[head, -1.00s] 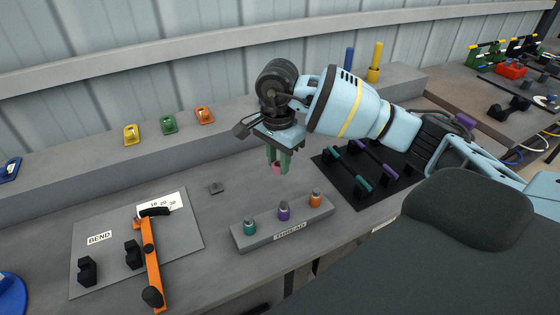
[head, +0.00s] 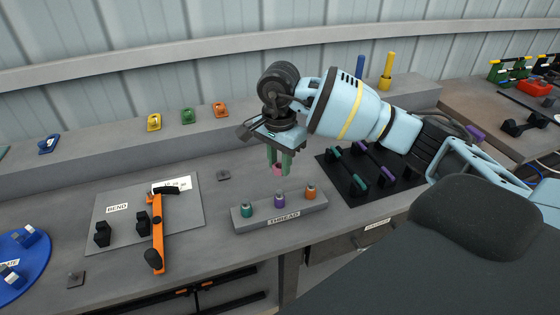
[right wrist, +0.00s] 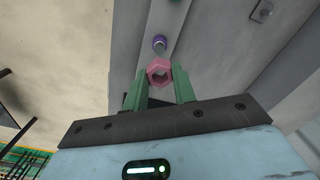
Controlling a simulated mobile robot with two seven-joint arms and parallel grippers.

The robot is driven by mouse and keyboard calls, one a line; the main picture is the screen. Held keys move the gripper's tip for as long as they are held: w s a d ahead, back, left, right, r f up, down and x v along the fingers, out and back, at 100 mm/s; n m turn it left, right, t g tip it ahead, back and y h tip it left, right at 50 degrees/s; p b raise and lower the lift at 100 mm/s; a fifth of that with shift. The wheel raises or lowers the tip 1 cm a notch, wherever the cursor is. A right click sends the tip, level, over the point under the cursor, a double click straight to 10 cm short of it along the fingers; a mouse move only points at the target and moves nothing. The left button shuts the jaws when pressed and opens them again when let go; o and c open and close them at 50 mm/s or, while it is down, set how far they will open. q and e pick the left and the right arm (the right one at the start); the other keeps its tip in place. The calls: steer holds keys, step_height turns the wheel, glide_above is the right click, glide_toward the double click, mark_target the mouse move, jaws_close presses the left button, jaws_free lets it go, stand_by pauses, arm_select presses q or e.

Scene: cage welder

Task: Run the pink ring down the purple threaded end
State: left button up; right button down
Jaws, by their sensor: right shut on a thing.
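The pink ring (right wrist: 148,70) is a hexagonal nut with a round hole. My right gripper (right wrist: 162,82) is shut on it, with one green finger on each side. In the head view the right gripper (head: 279,165) holds the ring (head: 278,170) in the air behind the thread block. The purple threaded end (head: 279,200) stands upright in the middle of the grey THREAD block (head: 240,222), between a teal end (head: 246,211) and an orange end (head: 310,192). In the right wrist view the purple end (right wrist: 159,42) shows beyond the ring, apart from it. My left gripper is not in view.
A black mat (head: 342,190) with teal and purple bars lies right of the block. The BEND plate (head: 187,225) with an orange lever (head: 157,235) is at left. A raised ledge (head: 90,158) with coloured clips runs behind. The bench between plate and block is mostly clear.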

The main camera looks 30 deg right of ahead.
mark_target(280, 192)
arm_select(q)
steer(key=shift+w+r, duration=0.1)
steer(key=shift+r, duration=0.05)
